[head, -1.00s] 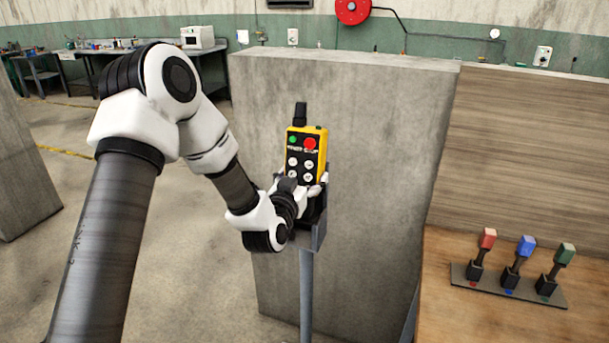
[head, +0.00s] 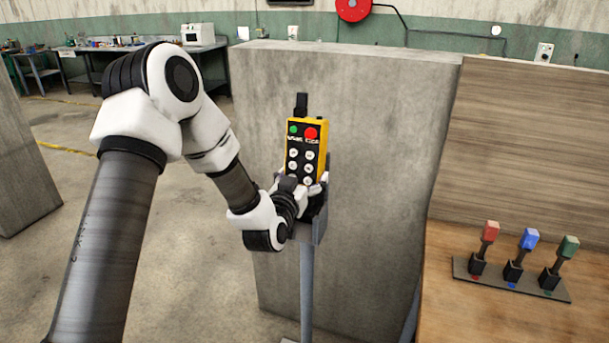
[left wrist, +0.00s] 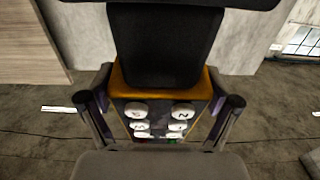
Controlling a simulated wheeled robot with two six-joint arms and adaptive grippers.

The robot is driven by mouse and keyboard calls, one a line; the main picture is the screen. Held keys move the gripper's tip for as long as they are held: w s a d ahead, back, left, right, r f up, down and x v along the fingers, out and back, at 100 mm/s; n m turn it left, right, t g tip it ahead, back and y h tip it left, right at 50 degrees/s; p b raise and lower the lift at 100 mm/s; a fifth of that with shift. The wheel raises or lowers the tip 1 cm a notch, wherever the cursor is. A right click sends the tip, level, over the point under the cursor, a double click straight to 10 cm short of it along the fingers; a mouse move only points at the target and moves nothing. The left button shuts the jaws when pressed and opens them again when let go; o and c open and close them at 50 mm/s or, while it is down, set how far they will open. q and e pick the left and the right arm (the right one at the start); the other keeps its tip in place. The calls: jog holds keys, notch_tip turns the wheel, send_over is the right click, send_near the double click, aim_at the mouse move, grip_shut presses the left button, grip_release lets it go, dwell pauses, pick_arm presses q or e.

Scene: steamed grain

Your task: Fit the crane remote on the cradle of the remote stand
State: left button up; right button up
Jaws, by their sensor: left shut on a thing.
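The crane remote (head: 306,150) is a yellow box with a black face, a green and a red button on top and several white buttons below. It is upright in the head view, with a black stub above it. My left gripper (head: 306,188) is shut on its lower part. The remote stand (head: 307,270) is a grey post with a cradle (head: 320,228) at its top, directly below and behind the gripper. The gripper hides most of the cradle, so I cannot tell whether the remote touches it. The left wrist view shows the remote (left wrist: 157,120) between the fingers (left wrist: 160,110). My right gripper is not in view.
A concrete block (head: 375,170) stands close behind the stand. At the right, a wooden bench (head: 470,315) carries a plate with red (head: 490,232), blue (head: 528,240) and green (head: 567,247) levers. Open floor lies to the left.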

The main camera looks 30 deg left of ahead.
pick_arm(q)
jog(key=o, duration=1.4)
jog(key=shift+s+f, duration=0.15)
jog(key=shift+f, duration=0.55)
jog(key=shift+o, duration=0.5)
jog(key=shift+w+a+f, duration=0.15)
jog(key=shift+w+a, duration=0.15)
jog(key=shift+w, duration=0.15)
jog(key=v, duration=0.8)
jog(key=s+d+f+m+g+h, duration=0.1)
jog(key=s+d+f+g, duration=0.25)
jog(key=f, duration=0.55)
jog(key=s+d+f+m+g+h, duration=0.2)
jog(key=s+d+f+g, duration=0.15)
jog(key=f, duration=0.55)
jog(key=s+d+f+m+g+h, duration=0.1)
jog(key=s+d+f+g, duration=0.15)
jog(key=s+f, duration=0.45)
jog(key=s+d+f+n+g, duration=0.1)
jog(key=s+d+f+g, duration=0.2)
jog(key=s+f+g, duration=0.5)
jog(key=s+f, duration=0.2)
jog(key=s, duration=0.6)
jog(key=shift+f+n+g, duration=0.35)
jog(key=shift+n, duration=0.05)
